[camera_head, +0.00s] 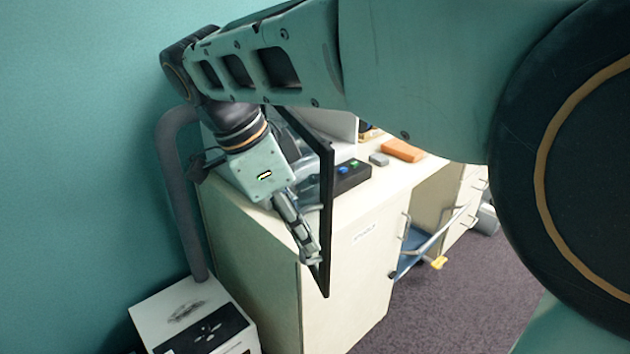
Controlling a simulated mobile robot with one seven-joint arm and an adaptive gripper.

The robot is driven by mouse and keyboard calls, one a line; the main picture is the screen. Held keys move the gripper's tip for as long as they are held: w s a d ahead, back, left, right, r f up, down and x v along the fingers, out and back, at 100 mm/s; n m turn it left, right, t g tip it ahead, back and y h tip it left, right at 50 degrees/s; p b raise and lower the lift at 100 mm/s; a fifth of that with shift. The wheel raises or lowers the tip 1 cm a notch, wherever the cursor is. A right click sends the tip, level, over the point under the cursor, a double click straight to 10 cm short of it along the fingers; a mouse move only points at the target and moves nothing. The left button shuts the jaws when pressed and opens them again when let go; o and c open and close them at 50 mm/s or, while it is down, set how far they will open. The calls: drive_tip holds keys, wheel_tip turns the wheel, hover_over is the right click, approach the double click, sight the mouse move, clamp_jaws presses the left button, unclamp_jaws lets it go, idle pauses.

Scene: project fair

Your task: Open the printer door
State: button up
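The printer door (328,210) is a thin black-framed panel seen nearly edge-on. It stands swung out from the printer (333,122), and its lower corner reaches past the front of the cabinet top. The printer body is a pale box, mostly hidden behind my arm and the door. My gripper (311,256) points down on the left, inner side of the door, with its fingertips close to the door's lower part. I cannot tell whether they touch it. The fingers look close together, but their gap is not clear.
A cream cabinet (350,275) carries the printer. A dark box with coloured buttons (350,178), a small grey block (379,160) and an orange block (402,150) lie right of the door. A white box (195,312) stands at lower left by a grey pipe (182,215). Carpet is open at right.

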drive_tip(key=shift+r, duration=0.1)
drive_tip(key=v, duration=1.2)
